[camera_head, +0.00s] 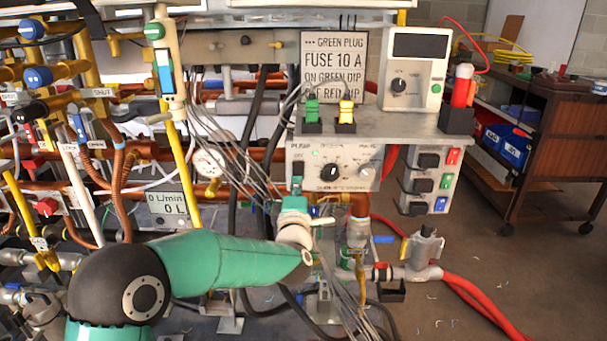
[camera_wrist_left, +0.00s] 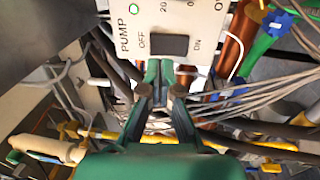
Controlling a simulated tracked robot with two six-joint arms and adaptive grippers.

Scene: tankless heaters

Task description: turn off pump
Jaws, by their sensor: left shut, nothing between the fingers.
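The pump control panel (camera_head: 347,180) is a light grey box face under a shelf, with a black knob and a "PUMP" label. Its dark pump rocker switch (camera_wrist_left: 169,45) shows in the left wrist view between the OFF and ON marks; which side is pressed I cannot tell. A green ring (camera_wrist_left: 134,9) sits beside the PUMP label. My left gripper (camera_head: 297,184) is at the panel's lower left. In the left wrist view its fingertips (camera_wrist_left: 159,68) are together and empty, just below the switch. Whether they touch it I cannot tell. My right gripper is not in view.
Grey cables (camera_head: 237,160) hang left of the panel, and a pressure gauge (camera_head: 208,161) is beside them. A shelf (camera_head: 385,131) with green and yellow plugs juts out above. A box of rocker switches (camera_head: 428,180) is to the right. Open floor lies further right.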

